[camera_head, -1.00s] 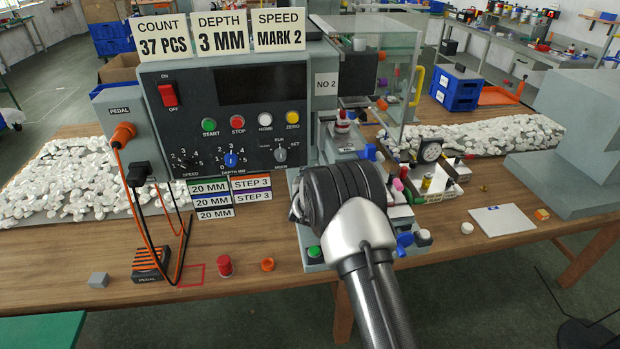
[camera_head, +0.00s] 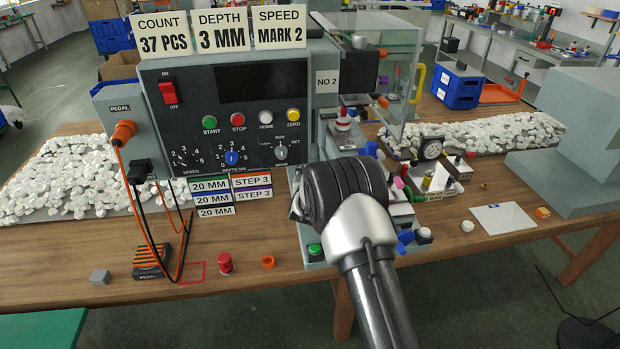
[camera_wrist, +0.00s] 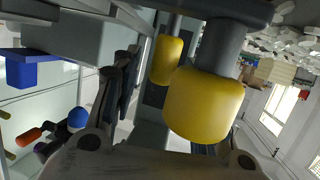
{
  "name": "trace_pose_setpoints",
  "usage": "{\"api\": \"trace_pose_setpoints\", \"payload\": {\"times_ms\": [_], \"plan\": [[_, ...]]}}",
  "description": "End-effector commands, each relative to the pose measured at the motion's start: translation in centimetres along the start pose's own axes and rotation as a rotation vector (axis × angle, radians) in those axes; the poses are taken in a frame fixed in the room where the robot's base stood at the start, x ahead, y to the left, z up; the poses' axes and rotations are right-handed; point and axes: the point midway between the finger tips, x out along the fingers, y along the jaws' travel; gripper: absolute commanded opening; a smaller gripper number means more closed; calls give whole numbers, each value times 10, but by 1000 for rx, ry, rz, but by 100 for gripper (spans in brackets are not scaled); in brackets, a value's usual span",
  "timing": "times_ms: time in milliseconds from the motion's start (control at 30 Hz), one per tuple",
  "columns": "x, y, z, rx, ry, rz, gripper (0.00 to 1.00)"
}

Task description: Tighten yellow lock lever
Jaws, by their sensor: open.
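A large yellow cylindrical knob (camera_wrist: 205,104) on a dark grey shaft is close in front of my gripper (camera_wrist: 165,108) in the wrist view. A second, smaller yellow cylinder (camera_wrist: 167,60) stands just behind it to the left. I cannot tell which of them is the lock lever. My gripper is open. One dark finger is left of the yellow parts, and the other is low at right, partly hidden behind the large knob. I cannot tell whether they touch. In the head view my wrist hides the fingers and these yellow parts at the printer's front.
The grey pad printer (camera_head: 215,130) stands on a wooden table (camera_head: 120,265). Right of my wrist are a blue knob (camera_head: 405,240), a dial gauge (camera_head: 430,149) and a small fixture. A red cap (camera_head: 225,263) and an orange ring (camera_head: 268,262) lie at front left. White parts are piled on both sides.

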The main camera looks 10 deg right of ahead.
Motion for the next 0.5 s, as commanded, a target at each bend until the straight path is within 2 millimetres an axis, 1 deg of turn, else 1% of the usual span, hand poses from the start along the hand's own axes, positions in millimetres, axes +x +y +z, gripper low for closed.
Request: {"api": "trace_pose_setpoints", "payload": {"times_ms": [167, 400, 500], "plan": [[-28, -1, -1, -2, -1, -2, 40], [-76, -1, -1, -1, 0, -2, 40], [-93, 0, 0, -2, 0, -2, 40]]}}
